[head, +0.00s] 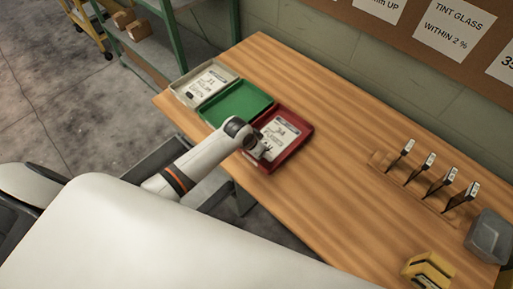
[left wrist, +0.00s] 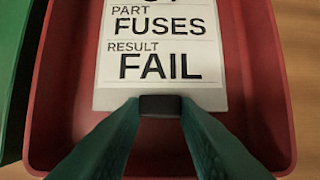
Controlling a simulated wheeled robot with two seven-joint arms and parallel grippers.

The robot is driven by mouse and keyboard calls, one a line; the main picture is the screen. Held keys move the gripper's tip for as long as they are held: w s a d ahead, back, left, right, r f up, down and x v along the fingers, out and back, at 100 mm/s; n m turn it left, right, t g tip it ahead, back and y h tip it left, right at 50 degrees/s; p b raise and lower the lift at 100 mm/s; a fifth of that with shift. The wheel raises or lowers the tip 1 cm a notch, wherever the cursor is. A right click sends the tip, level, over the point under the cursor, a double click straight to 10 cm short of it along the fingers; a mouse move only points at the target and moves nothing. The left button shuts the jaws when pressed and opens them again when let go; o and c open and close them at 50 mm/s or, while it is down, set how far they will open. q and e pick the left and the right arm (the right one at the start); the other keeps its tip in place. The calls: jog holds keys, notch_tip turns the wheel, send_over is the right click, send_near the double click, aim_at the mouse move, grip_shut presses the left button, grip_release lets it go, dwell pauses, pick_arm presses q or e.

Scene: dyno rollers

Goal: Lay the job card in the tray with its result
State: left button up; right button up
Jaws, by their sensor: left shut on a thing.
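The job card (left wrist: 160,50) is white and reads "PART FUSES, RESULT FAIL" in the left wrist view. It lies flat within the walls of the red tray (left wrist: 285,120); I cannot tell whether it touches the floor. My left gripper (left wrist: 160,106) is shut on the dark tab at the card's near edge. In the head view the left gripper (head: 262,152) is at the red tray (head: 308,137), over the card's near end. The green tray (head: 236,103) beside it looks empty. The pale grey tray (head: 176,93) holds another white card (head: 208,83). My right gripper is not in view.
On the wooden table (head: 330,200), several upright cards stand in a wooden holder (head: 412,187) at the right. A grey container (head: 490,236) and a yellow object (head: 428,268) are near the right edge. The table's middle is clear. Wall notices (head: 455,30) hang behind.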

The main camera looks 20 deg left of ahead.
pick_arm(q)
jog(key=shift+f, duration=0.1)
jog(key=o, duration=1)
jog(key=shift+c, duration=0.2)
jog(key=v, duration=1.2)
jog(key=shift+w, duration=0.15)
